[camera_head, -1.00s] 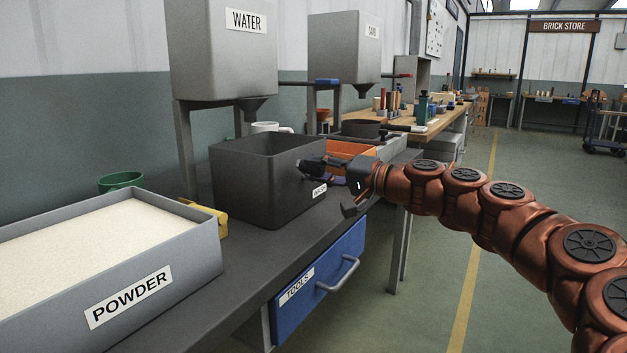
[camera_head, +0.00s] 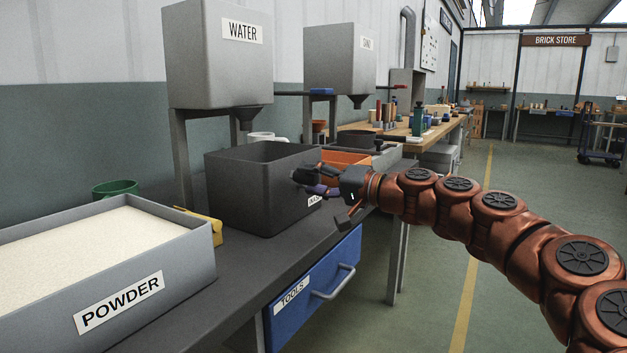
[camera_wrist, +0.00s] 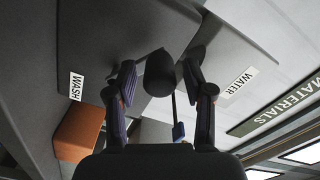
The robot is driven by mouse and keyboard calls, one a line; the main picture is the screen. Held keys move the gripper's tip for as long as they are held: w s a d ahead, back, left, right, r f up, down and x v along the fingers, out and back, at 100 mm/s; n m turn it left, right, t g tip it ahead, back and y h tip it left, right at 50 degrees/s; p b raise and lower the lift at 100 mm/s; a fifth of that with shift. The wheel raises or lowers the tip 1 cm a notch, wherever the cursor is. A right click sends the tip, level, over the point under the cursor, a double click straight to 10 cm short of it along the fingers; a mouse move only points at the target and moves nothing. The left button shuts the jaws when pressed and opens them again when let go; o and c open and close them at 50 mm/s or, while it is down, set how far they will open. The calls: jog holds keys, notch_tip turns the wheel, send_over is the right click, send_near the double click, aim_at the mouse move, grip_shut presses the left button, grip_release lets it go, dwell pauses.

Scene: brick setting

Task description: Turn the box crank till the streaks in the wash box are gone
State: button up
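The dark grey wash box (camera_head: 250,195) stands on the bench in the head view. Its WASH label (camera_wrist: 76,87) shows in the wrist view. My gripper (camera_head: 310,182) is at the box's right-hand front side. In the wrist view, a dark round crank knob (camera_wrist: 160,74) sits between the two fingers of my gripper (camera_wrist: 160,80). The fingers are apart, one on each side of the knob, with narrow gaps showing. The rest of the crank is mostly hidden. The box's floor and any streaks cannot be seen from these views.
A powder tray (camera_head: 150,288) is at the near left, with a yellow thing (camera_head: 212,228) beside it. The water hopper (camera_head: 220,75) and sand hopper (camera_head: 338,65) stand behind. An orange bin (camera_head: 345,158) is just beyond my gripper. A blue tools drawer (camera_head: 318,285) is below. The aisle at right is clear.

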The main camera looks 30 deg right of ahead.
dwell(0.3)
jog(key=v, duration=1.2)
dwell(0.8)
